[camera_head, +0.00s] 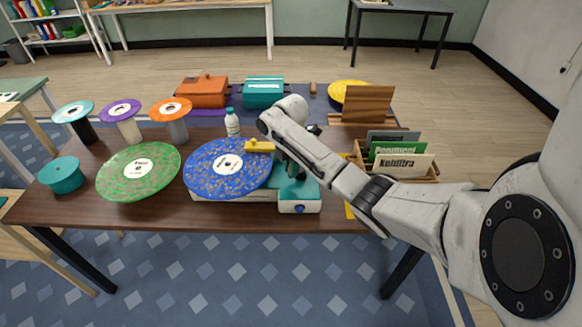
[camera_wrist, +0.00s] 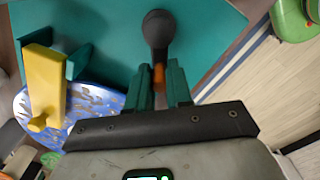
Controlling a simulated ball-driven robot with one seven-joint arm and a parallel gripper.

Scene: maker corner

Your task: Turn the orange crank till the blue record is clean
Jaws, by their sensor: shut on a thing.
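The blue record (camera_head: 215,178) lies on the white-and-teal cleaning machine (camera_head: 298,196), with tan specks spread over its surface and a white centre label. A yellow bar (camera_head: 258,147) reaches over its edge; it also shows in the wrist view (camera_wrist: 45,85) beside part of the speckled record (camera_wrist: 95,100). In the wrist view my gripper (camera_wrist: 158,92) has its teal fingers closed around the orange crank (camera_wrist: 158,75), whose dark rounded end (camera_wrist: 158,32) sticks out beyond the fingertips. My arm hides the crank in the head view.
A green record (camera_head: 138,172) lies left of the blue one. A white bottle (camera_head: 232,123) stands behind the blue record. A wooden record crate (camera_head: 425,178) is at the right. Orange (camera_head: 203,92) and teal boxes (camera_head: 263,92) are behind.

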